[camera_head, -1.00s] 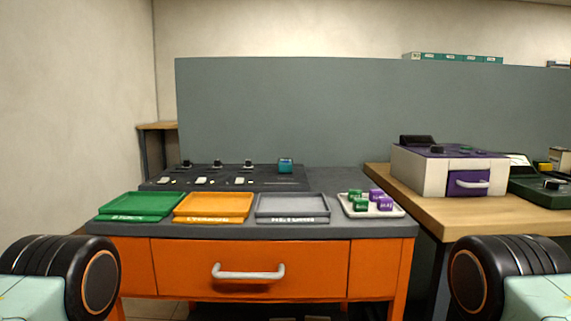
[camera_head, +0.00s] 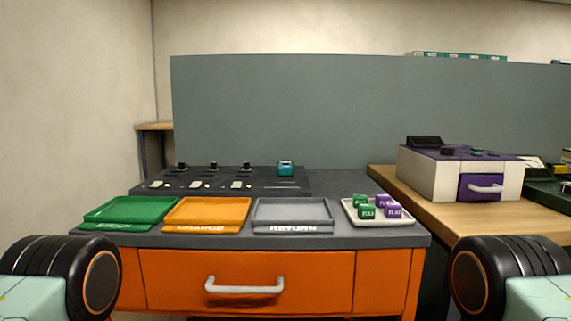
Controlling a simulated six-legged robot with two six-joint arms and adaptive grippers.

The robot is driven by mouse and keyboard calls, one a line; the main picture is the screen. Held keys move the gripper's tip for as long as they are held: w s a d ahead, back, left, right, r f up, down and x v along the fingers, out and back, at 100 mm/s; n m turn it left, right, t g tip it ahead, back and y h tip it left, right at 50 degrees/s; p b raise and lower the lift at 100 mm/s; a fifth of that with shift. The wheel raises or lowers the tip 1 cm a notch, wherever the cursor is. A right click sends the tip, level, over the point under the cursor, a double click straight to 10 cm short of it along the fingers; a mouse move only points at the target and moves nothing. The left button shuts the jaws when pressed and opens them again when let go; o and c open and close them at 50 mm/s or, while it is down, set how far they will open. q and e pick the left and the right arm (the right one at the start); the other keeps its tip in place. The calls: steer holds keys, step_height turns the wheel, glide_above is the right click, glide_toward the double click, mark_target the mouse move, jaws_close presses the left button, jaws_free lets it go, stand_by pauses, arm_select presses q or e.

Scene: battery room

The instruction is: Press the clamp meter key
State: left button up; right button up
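No part is plainly marked as the clamp meter or its key. A small teal block (camera_head: 286,168) sits at the right end of a dark panel (camera_head: 270,187) with several black knobs and pale keys on the grey desk. A white and purple box-shaped device (camera_head: 417,177) stands on the wooden table at the right, with dark controls on its top and a purple drawer front with a white handle. A green device (camera_head: 546,192) is partly cut off at the right edge. Neither gripper is in view; only parts of my arms show at the lower corners.
Green (camera_head: 130,209), orange (camera_head: 207,211) and grey (camera_head: 292,212) trays line the orange-fronted desk. A white tray (camera_head: 351,218) holds green and purple blocks. The wooden table (camera_head: 450,216) stands to the right, beyond a gap. A grey partition (camera_head: 290,110) rises behind.

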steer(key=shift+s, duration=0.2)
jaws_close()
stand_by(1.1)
